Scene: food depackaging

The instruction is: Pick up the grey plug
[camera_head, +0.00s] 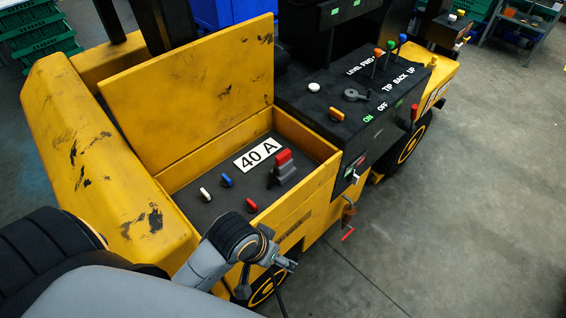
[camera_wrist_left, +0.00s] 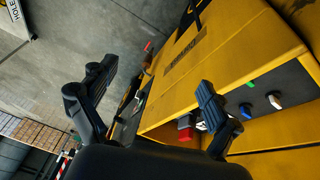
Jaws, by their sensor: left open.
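The grey plug (camera_head: 285,175) has a red block on its top side and sits on the dark panel inside the open yellow box, right of the middle. In the left wrist view a red block (camera_wrist_left: 185,123) with a pale part beside it shows near one finger, partly hidden; it looks like the same plug. My left gripper (camera_head: 284,268) is outside the box's front wall, lower in the picture than the plug and apart from it. In the left wrist view its fingers (camera_wrist_left: 156,75) are spread wide with nothing between them. My right gripper is not in view.
The panel also holds a white knob (camera_head: 205,194), a blue knob (camera_head: 226,180), a red knob (camera_head: 251,205) and a "40 A" label (camera_head: 257,154). The yellow lid (camera_head: 205,95) stands raised behind. A black control panel (camera_head: 355,105) with levers is at right. Open floor (camera_head: 450,230) lies right.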

